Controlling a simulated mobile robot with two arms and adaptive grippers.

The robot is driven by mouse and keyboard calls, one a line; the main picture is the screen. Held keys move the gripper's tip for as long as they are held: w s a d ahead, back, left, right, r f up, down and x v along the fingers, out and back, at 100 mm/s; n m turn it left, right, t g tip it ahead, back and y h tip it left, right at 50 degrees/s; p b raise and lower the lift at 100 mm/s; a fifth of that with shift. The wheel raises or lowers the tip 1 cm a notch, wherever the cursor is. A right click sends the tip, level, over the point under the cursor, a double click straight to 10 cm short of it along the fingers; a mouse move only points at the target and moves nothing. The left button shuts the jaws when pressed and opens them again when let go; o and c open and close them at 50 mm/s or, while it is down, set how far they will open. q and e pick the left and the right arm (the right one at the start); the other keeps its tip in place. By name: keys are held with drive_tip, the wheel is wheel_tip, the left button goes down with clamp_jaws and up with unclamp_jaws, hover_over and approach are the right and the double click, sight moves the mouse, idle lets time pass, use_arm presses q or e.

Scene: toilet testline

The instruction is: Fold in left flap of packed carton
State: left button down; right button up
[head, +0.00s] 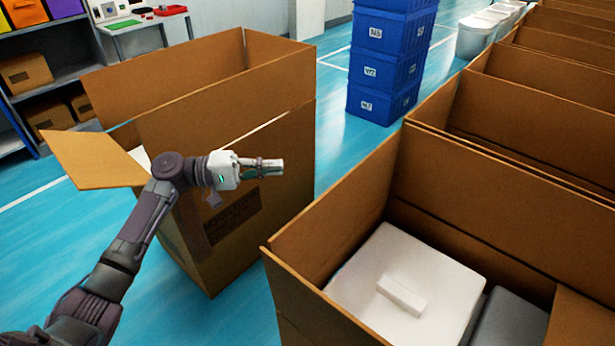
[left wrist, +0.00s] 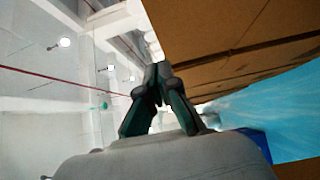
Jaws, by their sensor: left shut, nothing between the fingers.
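A tall brown carton (head: 285,95) stands at left centre with its upper walls upright. One flap (head: 95,160) sticks outward from its left side, and a bit of something white shows beside the flap. A second carton (head: 335,225) at lower right is open on top and holds a white block (head: 400,265) and a grey item (head: 510,322). My left gripper (head: 280,167) is shut and empty, in front of the first carton's near side and pointing right. In the left wrist view its fingertips (left wrist: 158,70) meet, with brown cardboard (left wrist: 225,35) at upper right. My right gripper is out of view.
More open cartons (head: 520,95) run in a row toward the back right. Blue stacked crates (head: 388,60) stand behind the gap between the cartons. A shelf (head: 40,75) stands at far left. Blue floor (head: 340,150) is free between the cartons.

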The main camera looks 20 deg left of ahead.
use_arm(q)
drive_tip(key=p, duration=0.2)
approach(351, 172)
drive_tip(key=w+d, duration=0.1)
drive_tip(key=w, duration=0.3)
drive_tip(key=d, duration=0.1)
drive_tip(key=d+p, duration=0.1)
drive_tip(key=d, duration=0.1)
drive_tip(key=shift+s+d+f+p, duration=0.1)
drive_tip(key=shift+d+f+p, duration=0.2)
drive_tip(key=shift+s+d+f, duration=0.1)
drive_tip(key=shift+s+d, duration=0.15)
drive_tip(key=shift+d, duration=0.2)
drive_tip(key=shift+d, duration=0.1)
